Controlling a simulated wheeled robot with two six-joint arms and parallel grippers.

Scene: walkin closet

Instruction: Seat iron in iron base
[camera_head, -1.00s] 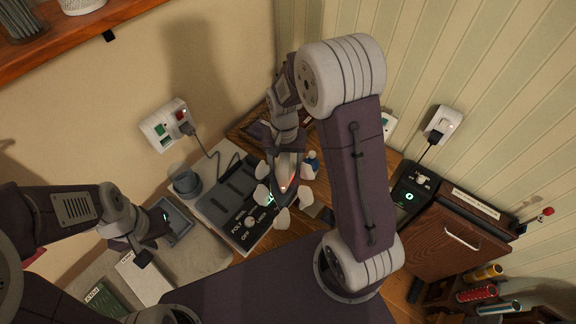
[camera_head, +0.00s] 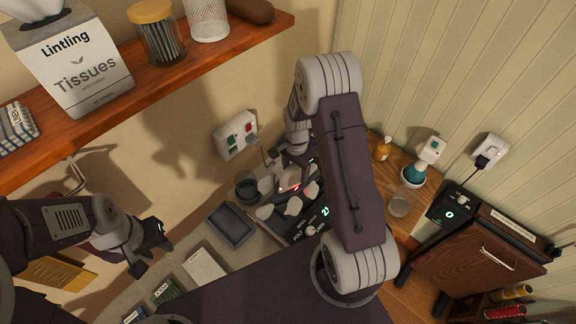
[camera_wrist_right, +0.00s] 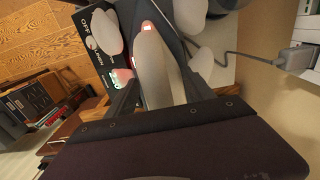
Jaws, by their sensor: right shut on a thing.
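The iron (camera_head: 288,187), pale with a small red light, is in my right gripper (camera_head: 293,178). In the right wrist view, the iron's long pale body (camera_wrist_right: 155,75) sits between the dark fingers (camera_wrist_right: 160,95), with pale rounded pieces around it. The iron base (camera_head: 310,228) is a dark panel with a dial, lettering and a lit display, and it also shows in the right wrist view (camera_wrist_right: 88,42). The iron is over the base's cradle, which it and the gripper mostly hide. I cannot tell whether they touch. My left gripper (camera_head: 152,248) is open and empty, left of the base.
A grey tray (camera_head: 232,224) and a dark cup (camera_head: 247,187) are left of the base. A wall socket (camera_head: 236,134) is behind it. A clear glass (camera_head: 400,204), a teal-and-white bottle (camera_head: 416,172) and a wooden cabinet (camera_head: 475,255) stand right. A shelf (camera_head: 150,82) overhangs the upper left.

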